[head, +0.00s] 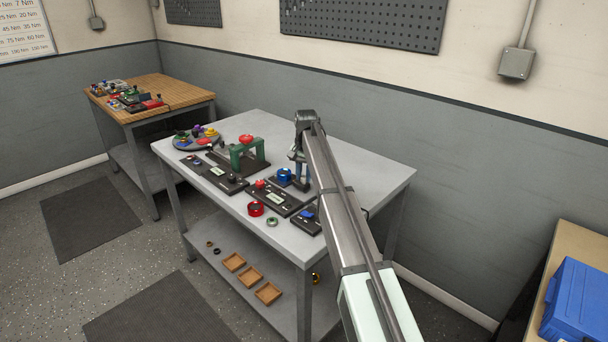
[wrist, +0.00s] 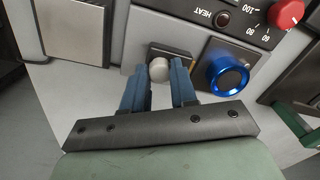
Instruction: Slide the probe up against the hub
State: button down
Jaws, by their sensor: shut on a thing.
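My gripper (wrist: 158,76) has two blue fingers, one on each side of a pale round knob (wrist: 158,69) on a small dark block. It is shut on this knob, which may be the probe; I cannot tell for sure. A shiny blue ring-shaped part (wrist: 228,77), possibly the hub, sits on a dark plate to the right of the knob, apart from it. In the head view my gripper (head: 301,179) is low over the grey table, just right of the blue part (head: 284,175). The arm partly hides the gripped spot there.
A panel marked HEAT with a red dial (wrist: 289,14) lies beyond the blue part. A green frame (head: 247,152) stands to the left on the table (head: 365,172). A red ring (head: 256,208) is near the front edge. The table's back right is clear.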

jog(key=shift+w+a, duration=1.2)
jog(key=shift+w, duration=0.05)
jog(key=c, duration=0.9)
grip_release()
jog(key=r, duration=1.3)
jog(key=shift+s+d+r, duration=0.1)
jog(key=shift+d+r, duration=0.1)
jog(key=shift+r, duration=0.2)
